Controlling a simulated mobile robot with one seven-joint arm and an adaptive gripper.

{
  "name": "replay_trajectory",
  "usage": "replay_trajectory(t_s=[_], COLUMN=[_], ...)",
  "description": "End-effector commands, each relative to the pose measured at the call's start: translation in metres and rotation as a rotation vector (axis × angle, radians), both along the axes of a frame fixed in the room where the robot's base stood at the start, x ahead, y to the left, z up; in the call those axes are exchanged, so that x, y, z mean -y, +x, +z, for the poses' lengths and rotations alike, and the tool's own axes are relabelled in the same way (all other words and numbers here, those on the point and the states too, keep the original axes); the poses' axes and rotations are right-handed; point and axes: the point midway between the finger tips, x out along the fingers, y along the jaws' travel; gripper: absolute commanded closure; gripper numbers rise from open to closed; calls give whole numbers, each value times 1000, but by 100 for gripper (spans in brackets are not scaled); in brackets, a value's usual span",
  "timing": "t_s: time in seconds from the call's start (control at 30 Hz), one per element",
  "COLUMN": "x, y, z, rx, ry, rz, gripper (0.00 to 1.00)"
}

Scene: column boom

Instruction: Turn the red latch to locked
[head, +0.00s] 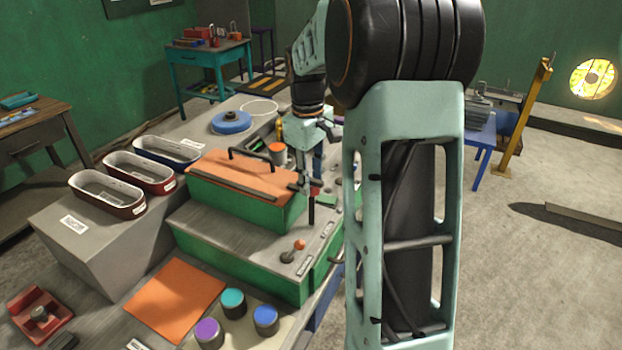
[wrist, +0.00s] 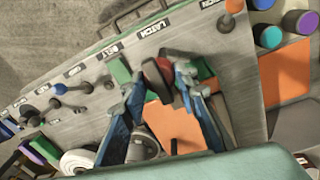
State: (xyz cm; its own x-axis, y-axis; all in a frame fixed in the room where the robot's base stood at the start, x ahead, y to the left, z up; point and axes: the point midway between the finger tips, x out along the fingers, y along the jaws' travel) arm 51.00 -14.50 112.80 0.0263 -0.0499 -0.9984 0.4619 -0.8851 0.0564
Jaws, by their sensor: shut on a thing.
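The red latch (wrist: 166,68) shows in the wrist view between the fingertips of my gripper (wrist: 152,78), just below the panel label LATCH. In the head view a small red part of it (head: 315,191) shows beside my gripper (head: 309,186), which points down at the grey panel top. My gripper is shut on the latch. The fingers hide much of its body, and I cannot tell its exact angle from these frames.
A lever with an orange knob (head: 299,244) stands on the same panel, nearer the front. An orange-topped green box (head: 240,205) with a black handle is close left of my gripper. Further small knobs (wrist: 60,88) line the panel. Open floor lies at right.

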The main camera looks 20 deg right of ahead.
Motion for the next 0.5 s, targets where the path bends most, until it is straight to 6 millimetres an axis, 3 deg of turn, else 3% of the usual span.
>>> replay_trajectory(t_s=[0.2,0.23,0.37,0.5], x=[0,0,0,0], y=[-1,-1,-1,0], z=[-1,-1,-1,-1], rx=[-4,-4,-2,-1], ry=[0,0,0,0], rz=[1,1,1,0], gripper=[97,70,56,55])
